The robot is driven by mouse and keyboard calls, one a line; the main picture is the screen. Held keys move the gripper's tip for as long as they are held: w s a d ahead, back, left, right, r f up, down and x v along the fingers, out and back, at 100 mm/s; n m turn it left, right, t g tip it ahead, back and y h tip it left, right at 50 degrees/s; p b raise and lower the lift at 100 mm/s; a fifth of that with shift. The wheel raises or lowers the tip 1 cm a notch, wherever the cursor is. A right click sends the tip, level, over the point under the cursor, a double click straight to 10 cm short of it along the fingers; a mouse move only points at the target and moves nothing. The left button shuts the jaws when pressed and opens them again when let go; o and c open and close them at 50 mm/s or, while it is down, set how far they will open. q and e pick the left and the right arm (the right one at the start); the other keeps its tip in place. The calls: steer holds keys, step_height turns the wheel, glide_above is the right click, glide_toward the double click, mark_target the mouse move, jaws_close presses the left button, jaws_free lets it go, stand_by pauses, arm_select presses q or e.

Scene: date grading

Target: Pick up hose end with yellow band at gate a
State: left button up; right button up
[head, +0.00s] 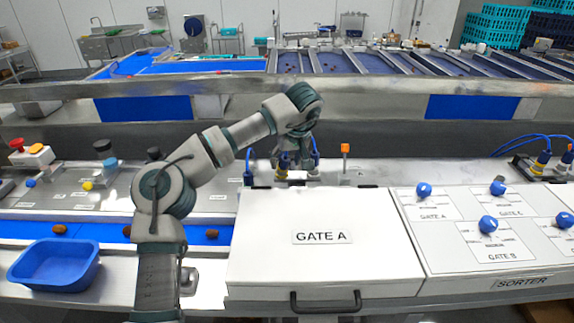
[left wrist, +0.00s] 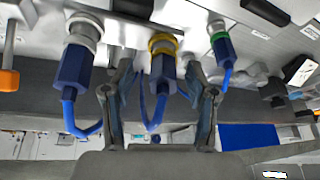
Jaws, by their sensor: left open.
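The hose end with the yellow band (left wrist: 162,68) is a dark blue connector on a fitting behind the GATE A box (head: 322,236). My left gripper (left wrist: 160,78) is open, with one finger on each side of this hose end. I cannot tell whether either finger touches it. A hose end with a pale grey band (left wrist: 76,62) stands to the left in the wrist view, and one with a green band (left wrist: 222,46) to the right. In the head view my left gripper (head: 297,165) reaches down behind the box and partly hides the hose ends. My right gripper is not in view.
An orange-topped post (head: 345,149) stands close to the right of the gripper. The sorter panel (head: 490,232) with blue knobs lies to the right. A blue tray (head: 54,280) sits at the front left. More blue hoses (head: 541,160) stand at the far right.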

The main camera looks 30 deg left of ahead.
arm_select(q)
steer(key=shift+a, duration=0.35)
steer(key=shift+c, duration=0.5)
steer(key=shift+a+f, duration=0.1)
steer(key=shift+a, duration=0.2)
steer(key=c, duration=0.4)
steer(key=shift+a, duration=0.2)
steer(key=c, duration=0.4)
steer(key=shift+d+f, duration=0.1)
jaws_close()
steer(key=shift+d, duration=0.55)
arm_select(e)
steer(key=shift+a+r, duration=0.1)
arm_select(q)
steer(key=shift+a, duration=0.1)
